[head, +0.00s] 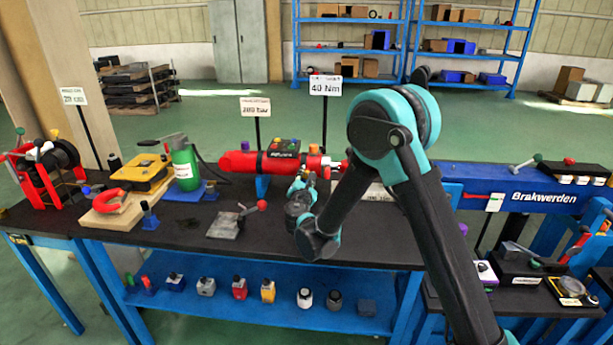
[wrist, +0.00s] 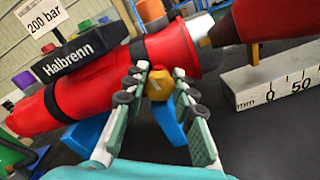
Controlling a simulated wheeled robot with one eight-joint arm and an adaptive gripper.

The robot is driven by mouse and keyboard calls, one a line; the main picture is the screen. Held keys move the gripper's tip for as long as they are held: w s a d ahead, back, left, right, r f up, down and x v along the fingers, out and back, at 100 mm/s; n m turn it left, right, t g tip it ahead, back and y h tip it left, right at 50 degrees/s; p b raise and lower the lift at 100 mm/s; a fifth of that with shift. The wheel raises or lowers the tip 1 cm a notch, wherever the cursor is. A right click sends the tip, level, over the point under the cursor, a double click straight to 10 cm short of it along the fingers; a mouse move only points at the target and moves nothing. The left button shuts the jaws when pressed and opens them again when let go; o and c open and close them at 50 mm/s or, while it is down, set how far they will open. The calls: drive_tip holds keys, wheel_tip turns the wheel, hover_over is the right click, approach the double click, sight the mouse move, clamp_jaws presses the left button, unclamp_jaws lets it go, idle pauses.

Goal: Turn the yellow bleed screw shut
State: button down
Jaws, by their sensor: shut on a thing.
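The yellow bleed screw (wrist: 158,85) sits on the front side of a red cylinder (wrist: 95,80) marked "Halbrenn". In the wrist view my gripper (wrist: 160,88) has one finger on each side of the screw and is shut on it. The red cylinder lies across the back of the dark bench in the head view (head: 240,162). The screw's turn angle is hard to read.
A silver rod end (wrist: 199,27) and a millimetre scale (wrist: 275,82) lie right of the cylinder. A blue support (wrist: 168,122) stands under it. A green bottle (head: 185,168), a grey block with a red-knobbed lever (head: 226,225) and a small blue stand (head: 149,218) are on the bench.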

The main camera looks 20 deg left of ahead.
drive_tip(key=shift+m, duration=0.9)
drive_tip(key=c, duration=1.2)
unclamp_jaws()
drive_tip(key=shift+s, duration=0.15)
drive_tip(key=v, duration=1.2)
drive_tip(key=shift+f, duration=0.1)
